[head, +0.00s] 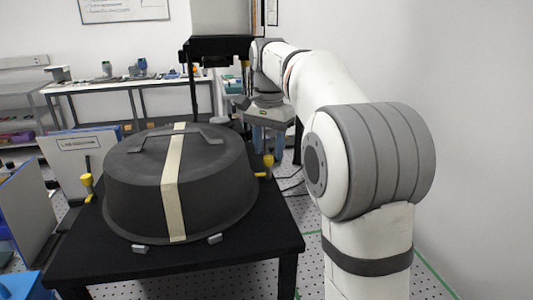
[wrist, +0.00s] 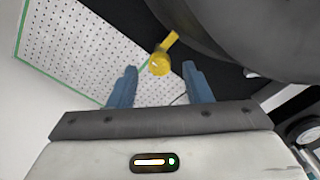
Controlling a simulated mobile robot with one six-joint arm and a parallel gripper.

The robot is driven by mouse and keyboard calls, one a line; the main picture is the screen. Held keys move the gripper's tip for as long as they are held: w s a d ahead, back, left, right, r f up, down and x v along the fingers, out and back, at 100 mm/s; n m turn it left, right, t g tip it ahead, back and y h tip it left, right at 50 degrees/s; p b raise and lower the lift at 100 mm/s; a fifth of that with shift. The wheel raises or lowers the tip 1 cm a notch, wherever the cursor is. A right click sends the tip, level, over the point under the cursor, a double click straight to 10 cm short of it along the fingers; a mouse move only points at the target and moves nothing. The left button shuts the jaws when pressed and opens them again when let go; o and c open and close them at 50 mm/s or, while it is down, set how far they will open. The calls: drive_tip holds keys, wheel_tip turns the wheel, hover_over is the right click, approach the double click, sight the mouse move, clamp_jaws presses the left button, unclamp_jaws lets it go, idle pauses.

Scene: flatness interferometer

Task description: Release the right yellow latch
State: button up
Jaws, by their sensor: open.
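The right yellow latch (head: 268,161) is at the right side of the dark round cover (head: 135,190) on the black table. In the wrist view the latch (wrist: 160,62) shows a round yellow base and a short lever pointing up and to the right, towards the dark cover (wrist: 240,35). My gripper (head: 268,142) points down above the latch. Its two blue fingers (wrist: 159,80) are open and apart, and the latch appears between and just beyond their tips. I see no contact. The exact height above the latch is hard to tell.
A second yellow latch (head: 87,182) is at the cover's left side. A cream strap (head: 173,195) and a grey handle (head: 165,138) are on top of the cover. The black table (head: 255,245) has bare room at front right. A workbench (head: 130,83) stands behind.

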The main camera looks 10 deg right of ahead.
drive_tip(key=shift+f, duration=0.85)
drive_tip(key=shift+c, duration=0.4)
clamp_jaws()
